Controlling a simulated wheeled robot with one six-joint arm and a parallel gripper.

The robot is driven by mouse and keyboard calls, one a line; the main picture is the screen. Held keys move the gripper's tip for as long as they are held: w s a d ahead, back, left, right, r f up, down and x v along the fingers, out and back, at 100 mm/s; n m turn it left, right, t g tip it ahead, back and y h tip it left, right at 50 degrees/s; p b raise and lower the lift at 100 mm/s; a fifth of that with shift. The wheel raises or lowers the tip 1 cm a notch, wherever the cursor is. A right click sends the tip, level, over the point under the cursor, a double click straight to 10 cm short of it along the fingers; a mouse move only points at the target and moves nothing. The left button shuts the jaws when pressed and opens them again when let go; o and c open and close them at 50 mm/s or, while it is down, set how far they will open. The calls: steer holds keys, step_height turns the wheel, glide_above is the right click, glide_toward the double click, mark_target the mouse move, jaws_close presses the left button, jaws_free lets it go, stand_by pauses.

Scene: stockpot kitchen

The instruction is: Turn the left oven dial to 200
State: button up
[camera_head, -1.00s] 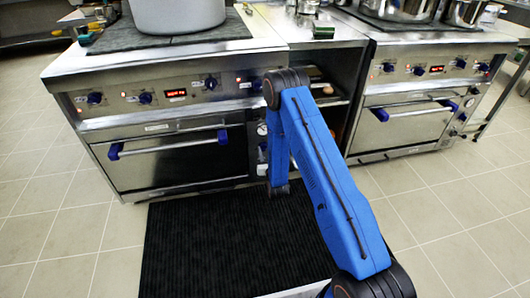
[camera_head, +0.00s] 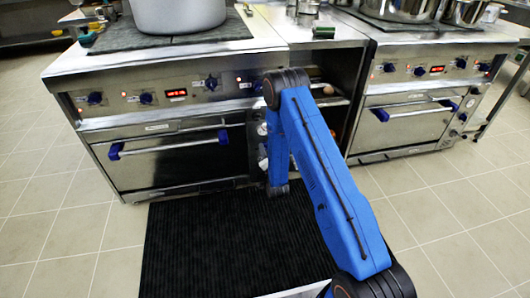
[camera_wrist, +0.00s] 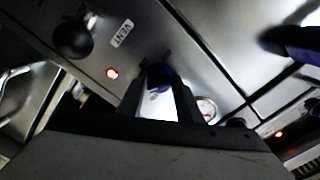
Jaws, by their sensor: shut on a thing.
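In the wrist view my gripper (camera_wrist: 160,102) is shut on a dark blue dial (camera_wrist: 159,78) on the steel panel, with one finger on each side of it. I take it for the left oven dial; its markings are hidden, so I cannot read its setting. In the head view the left oven (camera_head: 180,160) has a steel front and a blue-ended door handle. My blue arm reaches to the right side of this oven and hides the gripper and the held dial.
A black knob (camera_wrist: 72,38) beside a VENT label (camera_wrist: 121,33) is near the gripper. A round gauge (camera_wrist: 207,109) and a blue handle end (camera_wrist: 292,42) lie to its right. A black mat (camera_head: 190,240) covers the floor before the oven. A large pot (camera_head: 178,14) stands on top.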

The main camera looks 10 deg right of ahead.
steer(key=m, duration=1.2)
steer(key=shift+d+m, duration=0.1)
steer(key=shift+m, duration=0.3)
stand_by(0.3)
steer(key=o, duration=1)
steer(key=shift+o, duration=0.2)
steer(key=shift+s, duration=0.1)
steer(key=s, duration=1.7)
steer(key=shift+s, duration=0.1)
